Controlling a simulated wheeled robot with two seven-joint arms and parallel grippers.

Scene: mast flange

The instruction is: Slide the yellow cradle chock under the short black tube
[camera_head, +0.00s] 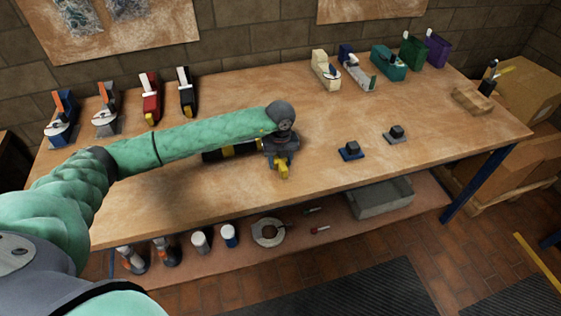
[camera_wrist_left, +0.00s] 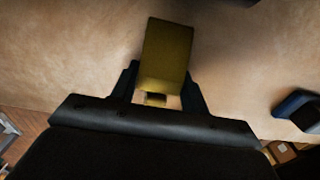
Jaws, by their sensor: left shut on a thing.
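My left gripper (camera_head: 281,163) reaches over the middle of the bench and points down. It is shut on the yellow cradle chock (camera_head: 283,173), which shows just below the fingers. In the left wrist view the chock (camera_wrist_left: 166,52) sticks out beyond the two dark fingers (camera_wrist_left: 160,90). The short black tube (camera_head: 235,152) lies on the bench to the left of the gripper, partly hidden by my arm. Whether the chock touches the bench is unclear. My right gripper is not in view.
A blue block piece (camera_head: 351,152) and a grey one (camera_head: 396,136) sit right of the gripper. Several clamp-like tools (camera_head: 150,97) stand at the back left, and several coloured ones (camera_head: 388,62) at the back right. The front of the wooden bench (camera_head: 190,200) is bare.

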